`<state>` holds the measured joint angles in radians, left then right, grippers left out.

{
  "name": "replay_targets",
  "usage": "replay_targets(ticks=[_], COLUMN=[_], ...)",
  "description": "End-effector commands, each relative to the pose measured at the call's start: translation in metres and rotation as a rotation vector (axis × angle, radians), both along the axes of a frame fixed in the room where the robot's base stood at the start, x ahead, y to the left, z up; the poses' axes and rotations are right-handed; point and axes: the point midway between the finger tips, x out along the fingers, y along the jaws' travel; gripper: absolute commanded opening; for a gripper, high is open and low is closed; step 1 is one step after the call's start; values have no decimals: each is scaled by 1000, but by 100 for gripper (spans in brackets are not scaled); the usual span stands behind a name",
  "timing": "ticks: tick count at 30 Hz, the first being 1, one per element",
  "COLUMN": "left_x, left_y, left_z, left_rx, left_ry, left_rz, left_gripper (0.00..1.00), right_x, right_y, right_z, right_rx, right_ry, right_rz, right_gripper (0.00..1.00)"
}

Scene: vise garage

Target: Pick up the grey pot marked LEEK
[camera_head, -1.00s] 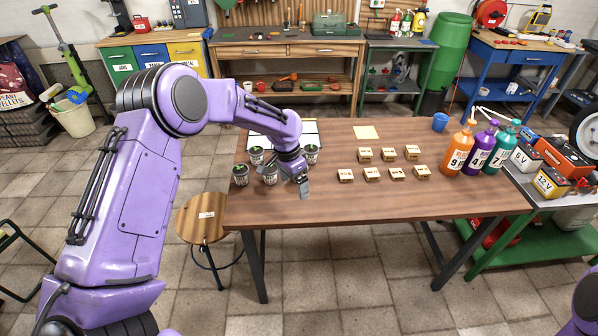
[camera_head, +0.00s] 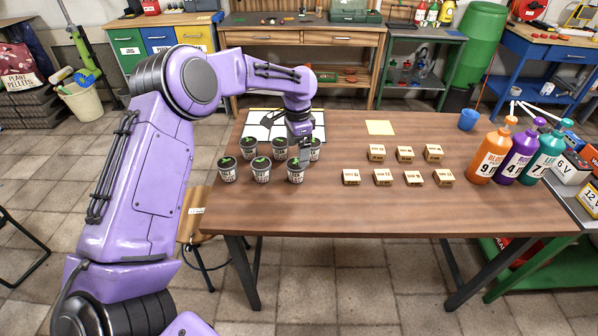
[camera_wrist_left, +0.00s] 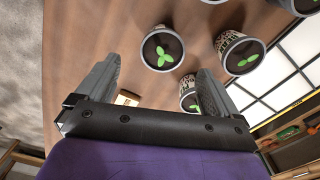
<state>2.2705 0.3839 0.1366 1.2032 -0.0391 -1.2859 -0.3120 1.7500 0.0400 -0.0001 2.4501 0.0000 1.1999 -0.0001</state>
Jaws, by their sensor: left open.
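Several small grey pots with dark tops and green leaf marks stand in two rows at the table's left. These include a front right pot (camera_head: 296,171), front middle pot (camera_head: 261,170), front left pot (camera_head: 228,170) and back left pot (camera_head: 249,148). Their labels are too small to read, so I cannot tell which is LEEK. My left gripper (camera_head: 302,157) is over the right end of the rows. In the left wrist view the gripper (camera_wrist_left: 157,78) is open and empty; one pot (camera_wrist_left: 162,48) shows ahead of its fingers, another (camera_wrist_left: 188,96) near the right finger. My right gripper is out of view.
The wooden table (camera_head: 400,211) holds several small labelled blocks (camera_head: 383,177), a yellow sheet (camera_head: 380,127), a blue cup (camera_head: 468,120) and pump bottles (camera_head: 489,155) at the right. A white panelled sheet (camera_head: 262,127) lies behind the pots. The table's front middle is clear.

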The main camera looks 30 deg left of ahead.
Motion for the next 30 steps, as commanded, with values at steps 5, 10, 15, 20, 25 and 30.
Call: replay_targets(ticks=[5,10,15,20,25,30], left_x=[-1,-3,-2,-1,-1,-1], left_y=[1,4,3,2,2,1], left_z=[-21,-50,-70,-71,-71,-71], left_rx=[0,-1,0,0,0,1], left_ry=[1,3,0,-1,-1,-2], left_rz=[1,1,-2,-3,-3,-3], left_gripper=[95,95,95,95,53,32], right_x=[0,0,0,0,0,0], right_y=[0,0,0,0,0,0], right_z=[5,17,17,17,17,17], right_rx=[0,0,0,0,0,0], right_ry=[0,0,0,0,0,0], right_rz=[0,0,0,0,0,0], right_gripper=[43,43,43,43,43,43])
